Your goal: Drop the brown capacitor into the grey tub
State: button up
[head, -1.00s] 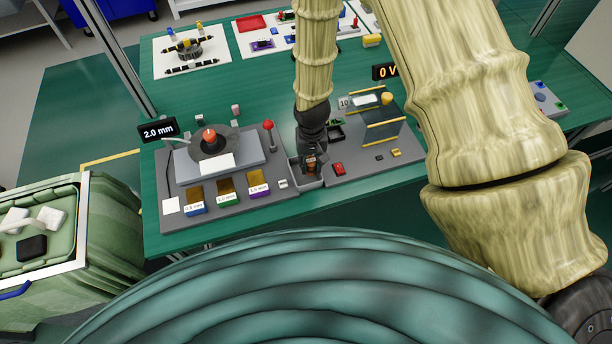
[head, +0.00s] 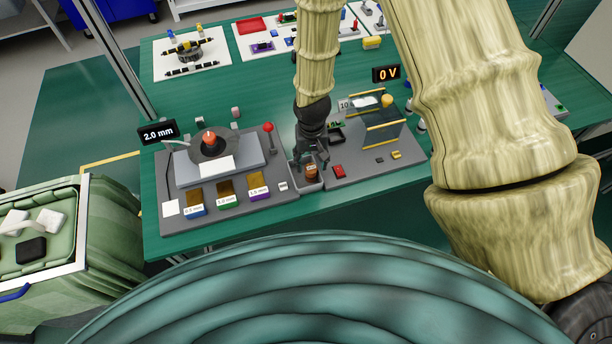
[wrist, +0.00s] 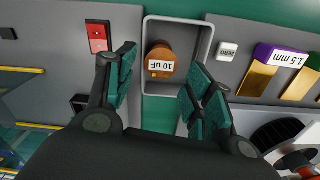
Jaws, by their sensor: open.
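The brown capacitor (wrist: 162,62), labelled "10 uF", is inside the grey tub (wrist: 206,38) in the wrist view, apart from the tub's side walls. In the head view the capacitor (head: 311,172) also shows inside the tub (head: 318,186), just below my gripper (head: 312,158). My gripper (wrist: 158,88) is open and empty in the wrist view, with its two green-padded fingers spread on either side of the tub's near part. The fingers do not touch the capacitor.
A red switch (wrist: 98,37) lies left of the tub in the wrist view, and a white ZERO button (wrist: 228,51) right of it. Coloured thickness blocks (head: 226,196) and a glass-walled box (head: 375,122) flank the tub in the head view.

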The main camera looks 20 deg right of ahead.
notch_tip(320, 180, up, 10)
dwell(0.6)
jog(key=shift+f, duration=0.2)
jog(key=shift+y, duration=0.4)
jog(key=s+f, duration=0.3)
jog(key=f, duration=0.1)
jog(key=s+d+f, duration=0.1)
jog(key=s+f, duration=0.2)
jog(key=f, duration=0.1)
jog(key=s+f, duration=0.4)
jog(key=shift+d, duration=0.2)
jog(key=s+d+f+b, duration=0.2)
jog(key=s+f, duration=0.5)
jog(key=s, duration=0.1)
jog(key=s+d+f+n+b, duration=0.1)
jog(key=s+d+f+b, duration=0.1)
jog(key=s+f, duration=0.5)
jog(key=shift+s+d+h+b, duration=0.3)
jog(key=shift+s+h+b, duration=0.1)
jog(key=shift+s, duration=0.8)
jog(key=shift+r, duration=0.1)
